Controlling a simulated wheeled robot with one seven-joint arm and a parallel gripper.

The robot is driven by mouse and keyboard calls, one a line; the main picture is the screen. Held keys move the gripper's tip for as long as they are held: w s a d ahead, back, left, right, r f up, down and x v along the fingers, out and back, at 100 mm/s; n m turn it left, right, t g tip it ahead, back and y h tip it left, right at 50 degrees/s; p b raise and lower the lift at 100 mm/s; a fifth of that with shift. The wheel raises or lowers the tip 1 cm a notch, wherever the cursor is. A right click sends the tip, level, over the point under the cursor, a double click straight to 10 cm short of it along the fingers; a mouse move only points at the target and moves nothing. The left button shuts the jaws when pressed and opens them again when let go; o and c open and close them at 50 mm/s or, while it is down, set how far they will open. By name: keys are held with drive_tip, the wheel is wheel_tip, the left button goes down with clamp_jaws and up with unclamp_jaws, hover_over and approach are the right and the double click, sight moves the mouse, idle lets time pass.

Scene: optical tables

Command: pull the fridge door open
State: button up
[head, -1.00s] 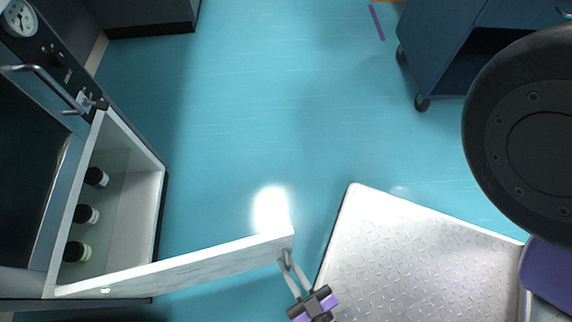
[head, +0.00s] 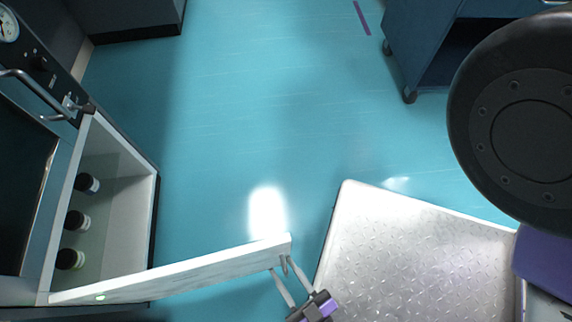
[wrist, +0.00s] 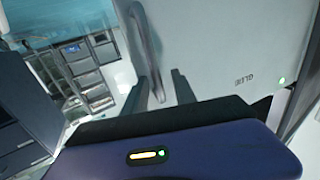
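The fridge door (head: 190,272) stands wide open at the lower left of the head view, swung out from the white fridge body (head: 128,205). Its grey bar handle (head: 284,264) is near the door's free edge. My gripper (head: 280,266) is at the handle with its two fingers spread apart, and the handle appears to lie between them without being clamped. In the wrist view the handle (wrist: 146,45) runs down toward the fingers (wrist: 160,88), beside the pale door face (wrist: 215,50).
Several dark-capped bottles (head: 77,221) stand inside the fridge. An oven-like unit with a bar handle (head: 35,93) sits above it. My metal base plate (head: 420,260) is close to the door's free edge. Blue floor (head: 270,100) is clear toward a dark blue cart (head: 420,50).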

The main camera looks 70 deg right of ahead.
drive_tip(key=v, duration=0.7)
drive_tip(key=shift+s+a+p, duration=0.25)
drive_tip(key=shift+s+p, duration=0.05)
drive_tip(key=shift+p, duration=0.05)
idle(0.4)
